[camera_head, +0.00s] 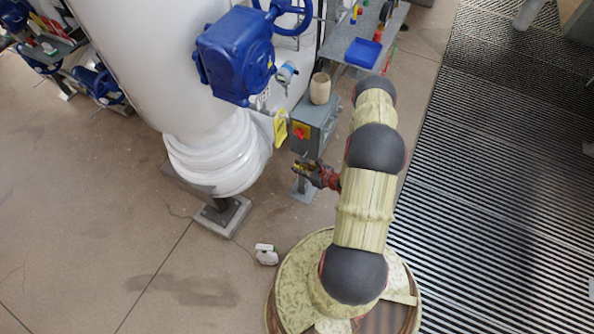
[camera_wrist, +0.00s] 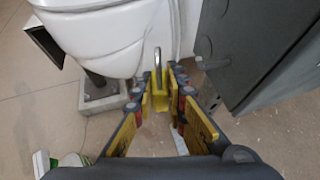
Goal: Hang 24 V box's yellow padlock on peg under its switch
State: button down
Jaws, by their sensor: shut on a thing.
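A yellow padlock (camera_wrist: 160,98) with a silver shackle is between my fingertips in the wrist view, shackle pointing up and away from me. My gripper (camera_wrist: 161,92) is shut on its body. In the head view my gripper (camera_head: 304,170) is just below a grey box (camera_head: 322,118) with a red-and-yellow switch (camera_head: 300,131) on its left face. In the wrist view the box (camera_wrist: 250,50) is to the right of the padlock, apart from it. I cannot read a 24 V label.
A beige cup-like container (camera_head: 320,88) stands on the box. A yellow tag (camera_head: 280,128) hangs left of it, near the large white pipe (camera_head: 215,150). A blue tray (camera_head: 362,53) lies on a bench behind. A small white object (camera_head: 266,254) is on the floor.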

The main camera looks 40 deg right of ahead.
jog(key=w+d+f+b, duration=0.2)
jog(key=d+b, duration=0.1)
jog(key=d, duration=0.3)
jog(key=shift+w, duration=0.3)
dwell(0.8)
jog(key=shift+s+d+f, duration=0.1)
jog(key=shift+f, duration=0.05)
dwell(0.3)
jog(key=c, duration=1.7)
grip_release()
jog(key=shift+a+v, duration=0.15)
jog(key=shift+v, duration=2.85)
jog(key=shift+a+v, duration=0.2)
jog(key=shift+v, duration=2.85)
jog(key=shift+s+f, duration=0.15)
jog(key=shift+f, duration=0.15)
